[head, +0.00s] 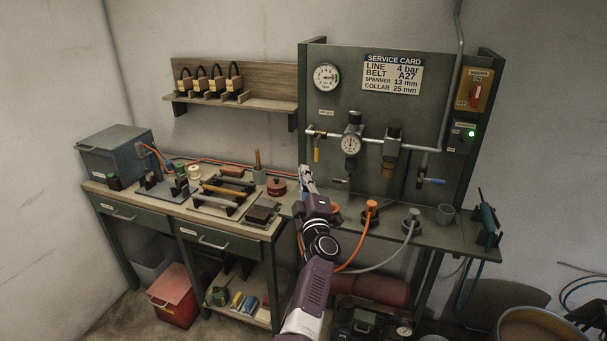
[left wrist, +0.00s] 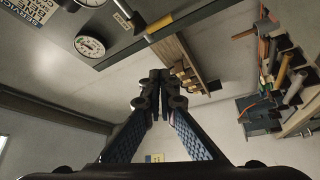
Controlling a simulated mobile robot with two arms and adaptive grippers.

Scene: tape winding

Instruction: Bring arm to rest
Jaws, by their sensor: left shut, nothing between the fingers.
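My left arm reaches up from the bottom of the head view. Its gripper (head: 306,174) is held in front of the left edge of the service panel (head: 277,190), above the bench. In the left wrist view the left gripper's fingers (left wrist: 160,82) come together at their tips with nothing between them. The wrist camera looks up and sideways at the wall, so the scene there is tilted. No contact between the gripper and anything shows. My right gripper is in neither view.
The service panel carries a gauge (head: 326,77), a service card (head: 392,75) and pipework. Tools fill the left bench, below a wall shelf (head: 235,103). A red bin (head: 172,296) stands below.

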